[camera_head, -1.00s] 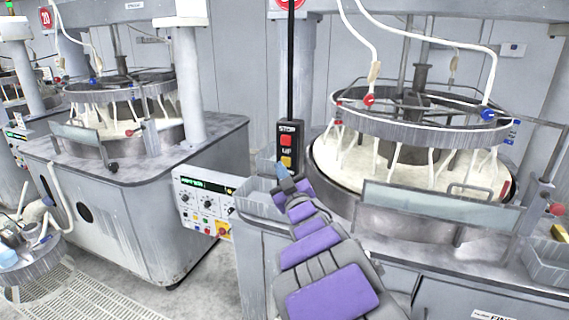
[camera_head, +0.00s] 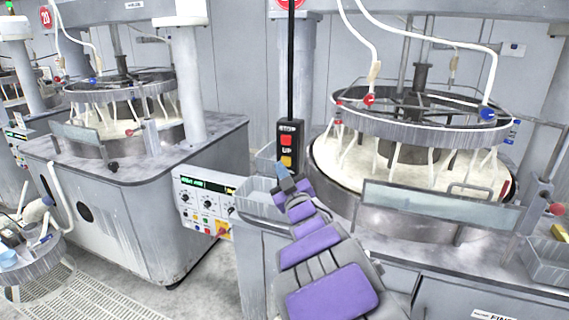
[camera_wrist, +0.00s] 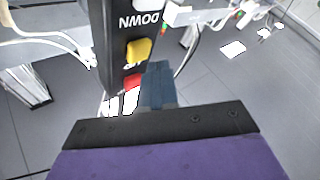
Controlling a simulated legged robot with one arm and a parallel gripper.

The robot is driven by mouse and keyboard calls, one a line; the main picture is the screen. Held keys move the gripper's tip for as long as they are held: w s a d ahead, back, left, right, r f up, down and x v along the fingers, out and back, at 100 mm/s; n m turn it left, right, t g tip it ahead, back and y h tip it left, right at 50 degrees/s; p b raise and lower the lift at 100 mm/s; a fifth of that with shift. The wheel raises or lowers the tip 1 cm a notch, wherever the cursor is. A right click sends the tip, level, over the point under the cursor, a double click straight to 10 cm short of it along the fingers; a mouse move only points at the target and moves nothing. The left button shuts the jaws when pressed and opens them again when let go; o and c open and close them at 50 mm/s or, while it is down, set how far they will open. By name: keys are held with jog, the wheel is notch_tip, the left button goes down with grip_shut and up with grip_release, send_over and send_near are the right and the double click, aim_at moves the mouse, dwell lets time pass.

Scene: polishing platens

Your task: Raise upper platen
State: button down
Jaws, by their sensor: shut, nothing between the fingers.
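The upper platen (camera_head: 425,127) is the large grey ring of the right machine. It stands above the white lower platen (camera_head: 335,165), with white tubes hanging between them. A black control pendant (camera_head: 299,150) hangs on a black pole left of it. The pendant carries a STOP label, a red button (camera_head: 287,140), an UP label and a yellow button (camera_head: 286,161). My gripper (camera_head: 281,172) is shut and empty at the pendant's lower part. In the wrist view the blue fingertips (camera_wrist: 158,72) lie beside the yellow button (camera_wrist: 138,50) and red button (camera_wrist: 133,82). I cannot tell whether they touch the pendant.
A grey tray (camera_head: 258,192) and a control panel (camera_head: 205,203) with knobs lie left of my arm. A glass guard (camera_head: 440,202) stands before the lower platen. A second similar machine (camera_head: 120,190) stands at left. Open floor (camera_head: 195,285) lies between the machines.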

dwell(0.7)
jog(key=shift+w+d+r, duration=0.1)
jog(key=shift+w+d, duration=0.15)
jog(key=shift+w, duration=0.1)
